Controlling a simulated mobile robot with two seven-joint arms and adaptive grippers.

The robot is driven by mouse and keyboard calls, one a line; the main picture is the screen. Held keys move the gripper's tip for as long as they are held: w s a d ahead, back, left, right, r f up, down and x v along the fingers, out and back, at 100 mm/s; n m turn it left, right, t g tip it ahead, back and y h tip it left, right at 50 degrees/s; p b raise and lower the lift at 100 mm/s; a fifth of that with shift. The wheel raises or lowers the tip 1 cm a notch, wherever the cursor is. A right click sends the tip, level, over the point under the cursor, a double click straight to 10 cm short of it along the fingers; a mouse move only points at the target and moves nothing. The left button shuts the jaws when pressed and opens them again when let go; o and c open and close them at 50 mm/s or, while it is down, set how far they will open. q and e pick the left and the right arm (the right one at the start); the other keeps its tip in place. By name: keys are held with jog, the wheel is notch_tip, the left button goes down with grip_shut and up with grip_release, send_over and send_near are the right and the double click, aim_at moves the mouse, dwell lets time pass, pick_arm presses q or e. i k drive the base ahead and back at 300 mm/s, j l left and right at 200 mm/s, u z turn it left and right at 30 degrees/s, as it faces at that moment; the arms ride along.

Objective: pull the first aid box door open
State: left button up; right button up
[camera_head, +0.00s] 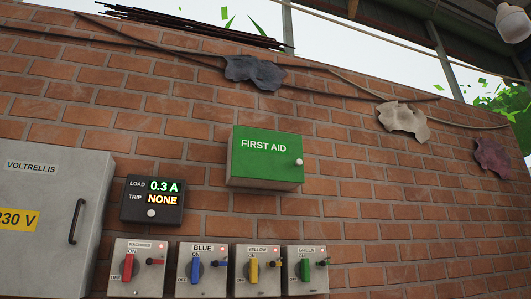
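The first aid box (263,160) hangs on the brick wall near the middle of the head view. It is green at the front, with white FIRST AID lettering and a pale rim along the bottom and side. Its door looks shut. A small round white knob (299,162) sits near the right edge of the door. Neither of my grippers is in the head view.
A grey VOLTRELLIS cabinet (53,215) with a dark handle stands at left. A black load display (152,200) hangs left of the box. Several switch boxes (202,269) line the wall below.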

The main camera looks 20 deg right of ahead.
aim_at(270, 153)
jog(key=l, duration=1.45)
